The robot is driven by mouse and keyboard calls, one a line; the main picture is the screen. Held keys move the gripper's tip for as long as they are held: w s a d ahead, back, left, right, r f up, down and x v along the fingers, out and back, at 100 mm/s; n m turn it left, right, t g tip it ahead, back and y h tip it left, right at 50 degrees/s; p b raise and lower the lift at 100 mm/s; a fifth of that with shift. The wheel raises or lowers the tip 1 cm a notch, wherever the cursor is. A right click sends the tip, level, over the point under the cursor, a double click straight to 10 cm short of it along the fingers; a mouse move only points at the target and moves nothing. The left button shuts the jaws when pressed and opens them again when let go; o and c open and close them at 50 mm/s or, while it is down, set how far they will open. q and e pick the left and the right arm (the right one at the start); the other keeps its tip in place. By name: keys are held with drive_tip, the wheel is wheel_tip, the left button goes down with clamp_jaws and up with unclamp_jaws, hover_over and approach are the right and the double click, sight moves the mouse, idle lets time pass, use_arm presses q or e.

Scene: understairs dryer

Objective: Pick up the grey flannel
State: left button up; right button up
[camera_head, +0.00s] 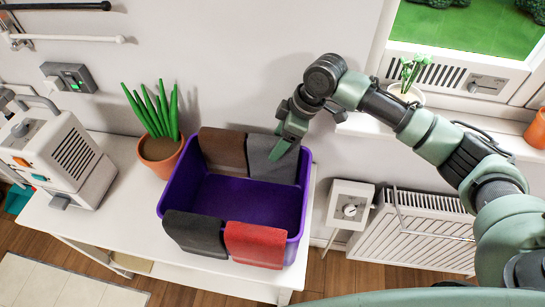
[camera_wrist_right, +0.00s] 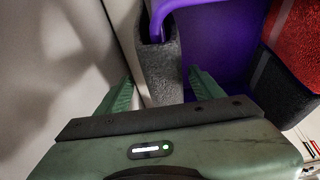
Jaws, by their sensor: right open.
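The grey flannel (camera_head: 270,158) hangs over the back right rim of a purple box (camera_head: 253,200) on a white table. My right gripper (camera_head: 284,146) points down at the flannel's upper edge, near the rim. In the right wrist view the gripper (camera_wrist_right: 160,76) is open, with one green finger on each side of the grey flannel (camera_wrist_right: 161,74). The flannel and the purple rim lie between and beyond the fingertips. I cannot tell whether the fingers touch the cloth. My left gripper is not in view.
A brown flannel (camera_head: 223,150) hangs beside the grey one. A dark flannel (camera_head: 195,235) and a red flannel (camera_head: 255,245) hang on the front rim. A potted plant (camera_head: 160,147) and a white appliance (camera_head: 60,155) stand left. A radiator (camera_head: 415,235) is at right.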

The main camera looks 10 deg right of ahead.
drive_tip(key=x, duration=0.1)
drive_tip(key=p+x, duration=0.1)
drive_tip(key=x, duration=0.3)
drive_tip(key=shift+s+d+f, duration=0.15)
drive_tip(key=shift+s, duration=0.25)
clamp_jaws()
wheel_tip(320, 180, up, 20)
drive_tip(key=b, duration=0.2)
idle(0.3)
